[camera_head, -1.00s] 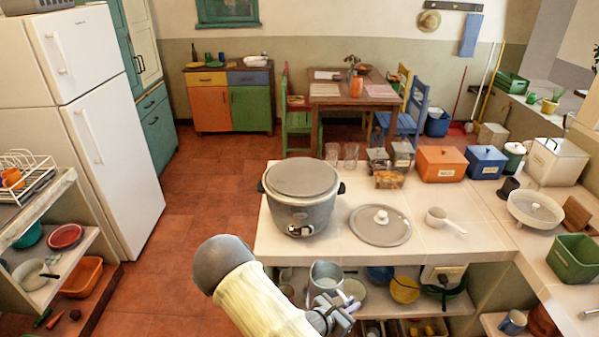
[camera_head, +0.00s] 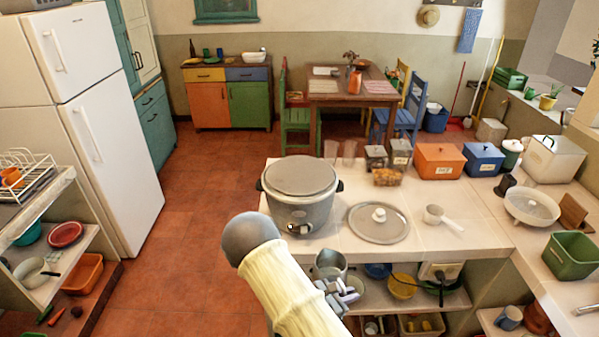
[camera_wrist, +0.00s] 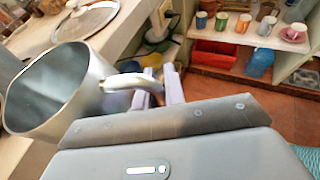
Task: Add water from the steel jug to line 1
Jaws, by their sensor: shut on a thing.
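The steel jug (camera_head: 331,263) is in front of the counter's front edge, below and right of the grey rice cooker (camera_head: 300,212). In the wrist view the jug (camera_wrist: 62,100) is at the left, with its mouth showing; I cannot make out the water level. My gripper (camera_head: 342,290) is shut on the jug's handle (camera_wrist: 128,81), with its pale fingers (camera_wrist: 160,88) at the handle. The cooker's round grey top faces up. I cannot make out line 1. A round lid with a white knob (camera_head: 379,224) lies on the counter right of the cooker.
The counter (camera_head: 345,242) also holds a white ladle-like cup (camera_head: 436,215), glasses (camera_head: 340,152), jars (camera_head: 387,158) and an orange box (camera_head: 439,161). A lower shelf holds a yellow bowl (camera_head: 402,286). Open floor (camera_head: 200,230) lies left of the counter.

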